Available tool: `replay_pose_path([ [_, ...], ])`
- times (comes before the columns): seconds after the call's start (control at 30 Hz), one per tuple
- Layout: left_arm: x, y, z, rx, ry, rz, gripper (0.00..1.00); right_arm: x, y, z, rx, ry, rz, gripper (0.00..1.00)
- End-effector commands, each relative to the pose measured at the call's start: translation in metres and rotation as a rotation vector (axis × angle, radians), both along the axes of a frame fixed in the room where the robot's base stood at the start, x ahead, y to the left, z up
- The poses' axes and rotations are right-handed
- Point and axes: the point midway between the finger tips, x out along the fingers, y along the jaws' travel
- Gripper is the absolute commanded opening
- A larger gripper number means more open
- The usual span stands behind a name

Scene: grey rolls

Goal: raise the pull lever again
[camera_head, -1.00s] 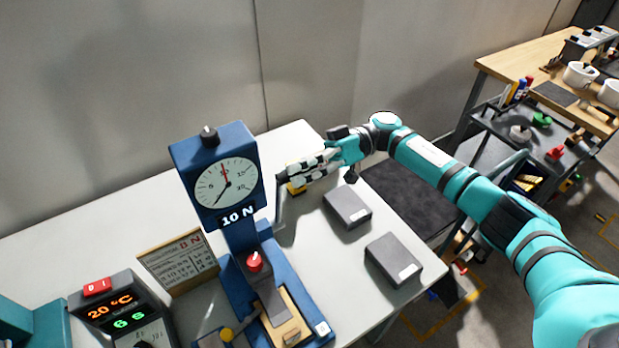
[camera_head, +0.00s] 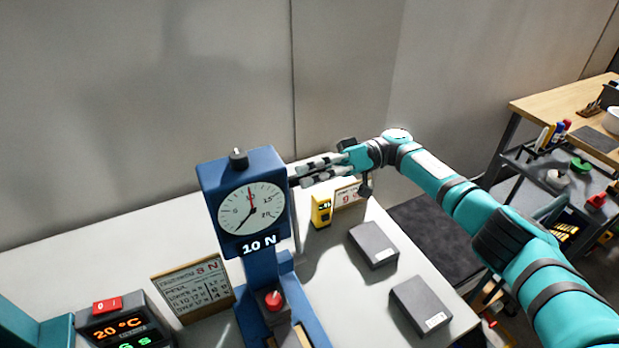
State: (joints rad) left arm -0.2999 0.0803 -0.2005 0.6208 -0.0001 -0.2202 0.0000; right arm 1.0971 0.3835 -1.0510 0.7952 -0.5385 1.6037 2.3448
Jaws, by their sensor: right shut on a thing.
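The blue force tester with a round dial (camera_head: 251,209) stands on the white table and carries a "10 N" label. The pull lever (camera_head: 296,218) shows as a thin grey arm along the right side of the dial head, partly hidden by the head and my fingers. My right gripper (camera_head: 305,174) is shut on the lever's upper end, at about the height of the top of the dial. My left gripper is not in view.
Two grey boxes (camera_head: 373,245) (camera_head: 421,305) lie right of the tester. A yellow device (camera_head: 321,211) and a small card (camera_head: 347,194) stand below my right gripper. A notice board (camera_head: 194,288) and a display unit (camera_head: 119,325) stand at left. A wall rises behind.

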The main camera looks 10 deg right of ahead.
Motion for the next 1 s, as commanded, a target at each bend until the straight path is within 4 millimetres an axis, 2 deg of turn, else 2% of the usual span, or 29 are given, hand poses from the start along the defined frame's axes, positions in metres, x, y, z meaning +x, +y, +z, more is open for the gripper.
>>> replay_pose_path([
  [0.17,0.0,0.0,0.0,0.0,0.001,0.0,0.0,0.003,0.0,0.005,0.006,-0.005,-0.011,0.0],
  [0.2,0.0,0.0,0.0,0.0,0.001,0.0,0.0,0.003,0.0,0.005,0.007,-0.005,-0.012,0.24],
  [0.37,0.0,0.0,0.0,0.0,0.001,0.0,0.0,0.003,0.0,0.006,0.009,-0.004,-0.013,0.45],
  [0.83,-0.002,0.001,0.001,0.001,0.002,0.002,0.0,0.004,-0.001,0.008,0.011,-0.006,-0.013,0.46],
  [1.0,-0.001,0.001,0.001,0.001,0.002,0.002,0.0,0.009,-0.015,0.006,0.006,-0.004,-0.014,0.46],
])
